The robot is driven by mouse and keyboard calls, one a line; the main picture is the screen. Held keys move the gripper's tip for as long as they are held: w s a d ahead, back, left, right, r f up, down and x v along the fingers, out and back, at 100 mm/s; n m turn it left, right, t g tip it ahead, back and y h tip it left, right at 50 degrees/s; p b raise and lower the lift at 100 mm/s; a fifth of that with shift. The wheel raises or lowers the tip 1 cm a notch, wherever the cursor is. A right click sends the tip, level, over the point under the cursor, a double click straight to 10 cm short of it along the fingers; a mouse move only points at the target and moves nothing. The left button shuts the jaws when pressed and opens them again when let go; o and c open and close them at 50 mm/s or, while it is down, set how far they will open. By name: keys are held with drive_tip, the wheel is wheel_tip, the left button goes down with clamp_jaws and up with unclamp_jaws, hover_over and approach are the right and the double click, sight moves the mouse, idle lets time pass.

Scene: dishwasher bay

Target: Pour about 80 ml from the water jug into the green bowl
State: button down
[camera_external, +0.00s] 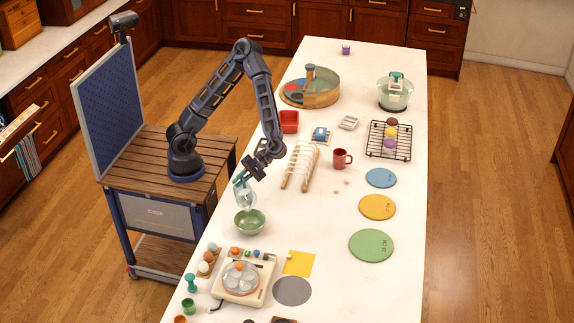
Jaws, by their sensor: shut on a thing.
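The water jug (244,194) is a clear, pale blue vessel with a teal part near its top. My gripper (251,176) is shut on the jug and holds it above the white counter. The green bowl (250,222) stands on the counter just below the jug, near the counter's left edge. The jug's lower end is close above the bowl's back rim and looks tilted toward it. I cannot tell whether they touch or whether water is flowing. The bowl's contents are too small to make out.
A wooden dish rack (300,165) stands right of my gripper, with a red mug (342,159) beyond it. A cream appliance (243,278) and a yellow square (299,262) lie in front of the bowl. The counter (320,225) right of the bowl is clear.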

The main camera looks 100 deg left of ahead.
drive_tip(key=shift+w+d+r+n+y+p, duration=0.15)
drive_tip(key=shift+w+d+r+y, duration=0.1)
drive_tip(key=shift+d, duration=0.15)
drive_tip(key=shift+w+d+r+n+y+p, duration=0.1)
drive_tip(key=shift+w+d+n+y+p, duration=0.1)
drive_tip(key=shift+d, duration=0.2)
idle(1.1)
drive_tip(key=shift+s+a+f+h, duration=0.15)
drive_tip(key=shift+s+a, duration=0.05)
drive_tip(key=shift+a, duration=0.2)
drive_tip(key=shift+s+a+f+h, duration=0.1)
drive_tip(key=shift+s+a, duration=0.1)
drive_tip(key=shift+a, duration=0.2)
drive_tip(key=shift+s+a+f+m+t+h, duration=0.3)
drive_tip(key=shift+a+f+m+h, duration=0.2)
drive_tip(key=shift+f+m, duration=0.15)
drive_tip(key=shift+s+a+f+m+h, duration=0.15)
drive_tip(key=shift+s+a+m+h, duration=0.3)
drive_tip(key=shift+a+m+h, duration=0.3)
drive_tip(key=shift+a, duration=0.15)
drive_tip(key=shift+s+a+f+m+h, duration=0.1)
drive_tip(key=shift+a+m+h, duration=0.05)
drive_tip(key=shift+m+h, duration=0.1)
drive_tip(key=shift+a, duration=0.1)
